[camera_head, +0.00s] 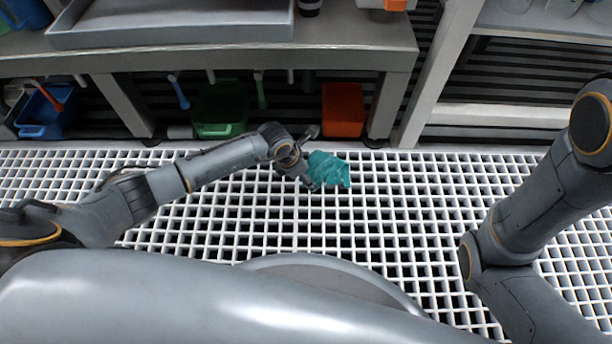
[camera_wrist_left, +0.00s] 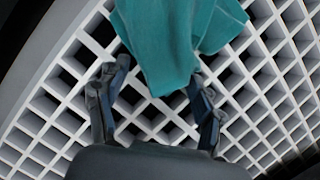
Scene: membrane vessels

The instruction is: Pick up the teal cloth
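The teal cloth (camera_head: 330,168) is a crumpled piece over the white floor grating in the head view. It also fills the top middle of the left wrist view (camera_wrist_left: 170,40), where its lower end reaches between the two fingers. My left gripper (camera_head: 313,186) is at the cloth's left edge. I cannot tell how high the fingers are above the grating. My right arm shows at the right, but its gripper is out of view.
A grey workbench (camera_head: 340,42) with a metal tray (camera_head: 170,36) stands behind the grating. Under it are a red bin (camera_head: 343,110), a green bin (camera_head: 218,108) and a blue bin (camera_head: 45,112). A white shelf unit (camera_head: 500,115) stands at the right. The grating around the cloth is clear.

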